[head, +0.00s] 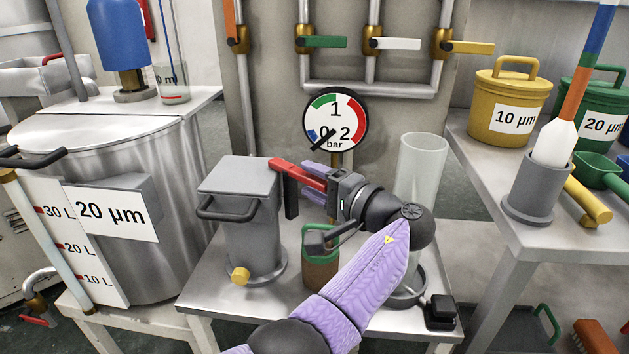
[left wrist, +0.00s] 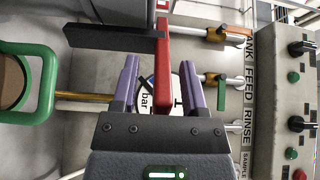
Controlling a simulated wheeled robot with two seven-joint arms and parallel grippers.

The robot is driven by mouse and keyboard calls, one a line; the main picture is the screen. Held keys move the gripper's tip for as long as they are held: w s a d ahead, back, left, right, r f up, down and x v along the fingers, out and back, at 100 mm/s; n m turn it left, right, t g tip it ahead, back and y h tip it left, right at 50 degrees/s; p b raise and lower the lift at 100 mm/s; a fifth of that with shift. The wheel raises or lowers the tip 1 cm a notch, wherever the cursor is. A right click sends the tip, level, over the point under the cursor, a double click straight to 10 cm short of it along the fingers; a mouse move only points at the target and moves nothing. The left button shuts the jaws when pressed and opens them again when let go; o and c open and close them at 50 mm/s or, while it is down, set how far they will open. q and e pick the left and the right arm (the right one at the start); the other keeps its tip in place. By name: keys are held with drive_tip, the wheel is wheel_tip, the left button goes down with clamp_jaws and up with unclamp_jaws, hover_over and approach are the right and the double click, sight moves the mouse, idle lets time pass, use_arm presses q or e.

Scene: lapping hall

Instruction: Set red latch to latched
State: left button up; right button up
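The red latch (head: 287,168) is a bar at the top right of a grey lidded vessel (head: 252,240). It sticks out sideways to the right, over a dark post (head: 291,198). My left gripper (head: 304,180) is at the latch's free end. In the left wrist view the red latch (left wrist: 163,50) reaches in between the two purple fingers of the left gripper (left wrist: 160,68). The fingers stand apart with gaps on both sides of the bar, so the gripper is open and not touching it there. My right gripper is not in view.
A pressure gauge (head: 335,119) is on the wall behind. A green-rimmed brown container (head: 320,272) and a clear cylinder (head: 421,165) stand close to my left arm. A large steel tank (head: 150,240) is at left, a shelf with buckets (head: 512,105) at right.

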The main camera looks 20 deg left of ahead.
use_arm(q)
drive_tip(key=p+v, duration=0.1)
drive_tip(key=v, duration=0.9)
drive_tip(key=shift+r, duration=0.1)
